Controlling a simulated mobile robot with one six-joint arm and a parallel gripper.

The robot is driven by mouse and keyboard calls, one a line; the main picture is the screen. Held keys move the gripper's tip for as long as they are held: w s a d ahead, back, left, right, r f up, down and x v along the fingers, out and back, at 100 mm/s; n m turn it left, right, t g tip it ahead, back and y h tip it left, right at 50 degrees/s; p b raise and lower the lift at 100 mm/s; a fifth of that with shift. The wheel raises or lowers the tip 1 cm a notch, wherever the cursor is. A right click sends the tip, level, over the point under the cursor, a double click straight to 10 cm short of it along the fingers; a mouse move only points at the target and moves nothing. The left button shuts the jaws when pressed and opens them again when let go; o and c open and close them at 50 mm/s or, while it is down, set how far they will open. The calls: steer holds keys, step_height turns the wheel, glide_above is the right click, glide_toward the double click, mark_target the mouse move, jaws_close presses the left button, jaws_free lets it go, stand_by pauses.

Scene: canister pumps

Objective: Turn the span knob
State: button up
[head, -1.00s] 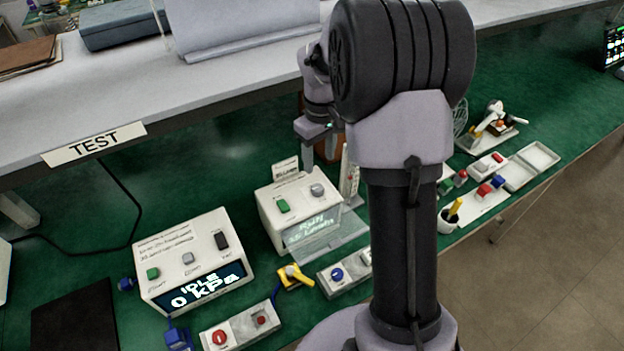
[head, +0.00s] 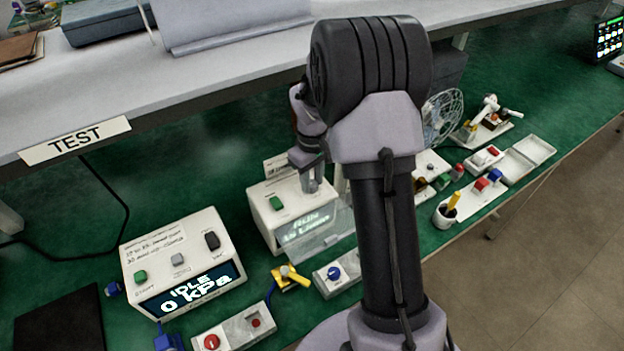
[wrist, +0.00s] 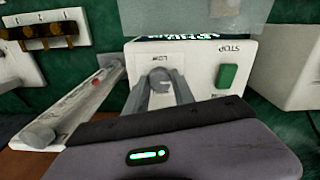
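A white box (head: 262,222) with a lit display reading about 15 L/min stands on the green bench. Its green button (wrist: 228,77) is labelled STOP in the upside-down wrist view. Its grey round knob (wrist: 160,79) has a label that seems to read FLOW; I can read no "span" label. My gripper (wrist: 160,85) is open, with a finger on each side of this knob. I cannot tell whether the fingers touch it. In the head view my gripper (head: 312,178) points down over the box and hides the knob. Another white box (head: 185,262) reads IDLE 0 kPa and has a grey knob (head: 177,259).
A shelf edge with a TEST sign (head: 75,140) overhangs the bench behind. A yellow-handled valve (head: 291,277) and a blue-knob block (head: 338,272) are in front of the boxes. A fan (head: 442,118) and a cup (head: 446,213) stand to the right.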

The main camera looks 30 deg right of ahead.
mark_target(312, 184)
steer(key=shift+m, duration=0.4)
jaws_close()
steer(key=m, duration=0.3)
steer(key=shift+m, duration=0.4)
steer(key=m, duration=0.4)
steer(key=shift+m, duration=0.7)
steer(key=o, duration=1.1)
jaws_free()
step_height(312, 184, up, 17)
steer(key=p, duration=0.5)
steer(key=shift+r, duration=0.2)
